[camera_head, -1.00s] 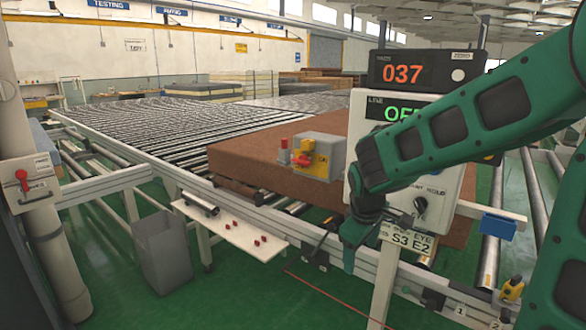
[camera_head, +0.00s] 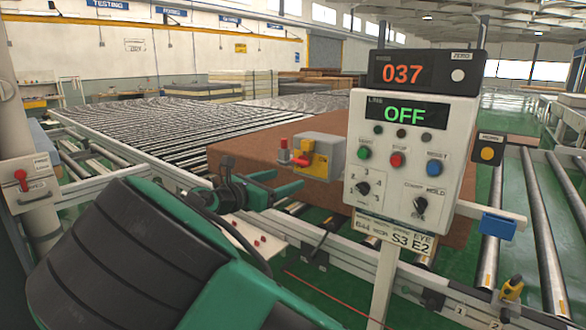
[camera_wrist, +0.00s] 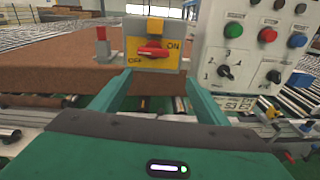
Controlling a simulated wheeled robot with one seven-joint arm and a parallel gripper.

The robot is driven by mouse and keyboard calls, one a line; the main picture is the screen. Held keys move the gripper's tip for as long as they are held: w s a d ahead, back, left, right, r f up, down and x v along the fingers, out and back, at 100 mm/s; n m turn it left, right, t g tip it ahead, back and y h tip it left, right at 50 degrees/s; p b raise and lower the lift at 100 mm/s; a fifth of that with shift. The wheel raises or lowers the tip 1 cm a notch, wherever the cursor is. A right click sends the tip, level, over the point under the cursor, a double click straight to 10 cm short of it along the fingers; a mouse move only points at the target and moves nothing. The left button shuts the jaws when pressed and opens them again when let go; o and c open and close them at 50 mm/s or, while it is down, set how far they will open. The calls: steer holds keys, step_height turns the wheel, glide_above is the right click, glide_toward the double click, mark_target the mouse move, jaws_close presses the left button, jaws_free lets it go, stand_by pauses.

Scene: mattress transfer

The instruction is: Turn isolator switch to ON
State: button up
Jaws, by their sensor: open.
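The isolator switch is a grey box with a yellow plate (camera_head: 321,165) and a red handle, at the edge of the brown mattress in the head view. In the wrist view its red handle (camera_wrist: 153,50) lies roughly level, with ON at its upper right and OFF at its lower left. I cannot tell which label it points to. My gripper (camera_head: 282,181) is open and empty, in front of the switch and a little below it. In the wrist view its two green fingers (camera_wrist: 157,77) spread below the handle and do not touch it.
A control panel (camera_head: 402,170) with buttons and knobs, reading 037 and OFF, stands close to the right. A red-topped post (camera_wrist: 102,42) is left of the switch. The mattress (camera_head: 240,152) lies behind. A blue box (camera_head: 498,226) sits on the rail at right.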

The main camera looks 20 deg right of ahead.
mark_target(298, 164)
steer(key=shift+n+t+h, duration=0.3)
steer(key=shift+n+t, duration=0.2)
steer(key=w+d, duration=0.2)
steer(key=w+d+r, duration=0.1)
steer(key=w+d, duration=0.1)
steer(key=w+d+r, duration=0.1)
steer(key=w, duration=0.1)
steer(key=shift+d, duration=0.4)
steer(key=shift+c, duration=0.6)
steer(key=c, duration=0.9)
steer(key=shift+a, duration=0.25)
steer(key=shift+d, duration=0.15)
